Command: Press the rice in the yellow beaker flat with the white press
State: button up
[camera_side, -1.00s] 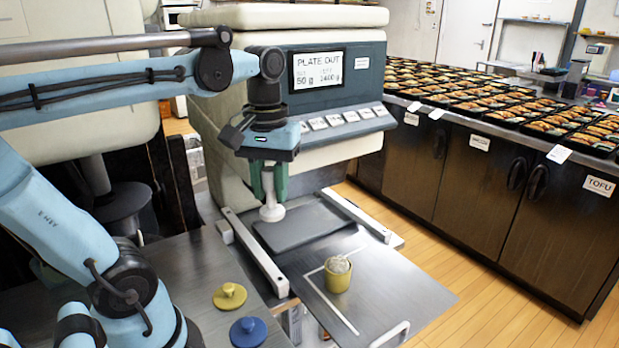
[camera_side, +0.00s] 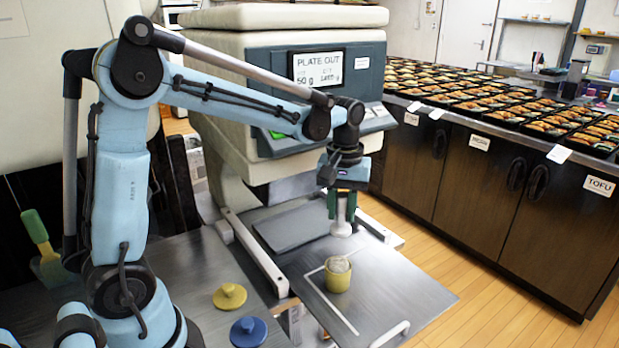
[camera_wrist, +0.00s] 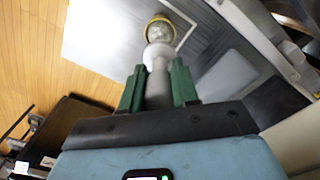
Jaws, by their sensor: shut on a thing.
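The yellow beaker (camera_side: 338,279) stands upright on the metal plate in front of the machine. Pale rice (camera_side: 338,264) shows at its top, heaped near the rim. My gripper (camera_side: 342,212) is shut on the white press (camera_side: 341,229), which hangs upright with its round foot down. In the side view the press is above the plate, behind the beaker and apart from it. In the wrist view the green fingers (camera_wrist: 158,88) grip the press shaft (camera_wrist: 157,80), and the beaker rim (camera_wrist: 160,22) with rice shows just beyond the press foot.
A yellow lid (camera_side: 229,296) and a blue lid (camera_side: 248,331) lie on the left table. A dark grey pad (camera_side: 290,228) lies between two rails behind the beaker. The machine (camera_side: 290,90) stands behind. The plate (camera_side: 400,290) is clear right of the beaker.

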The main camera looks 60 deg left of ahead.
aim_at(341, 228)
jog(key=shift+f, duration=3.35)
jog(key=shift+f, duration=2.1)
jog(key=shift+r, duration=0.15)
dwell(1.2)
jog(key=shift+r, duration=3.15)
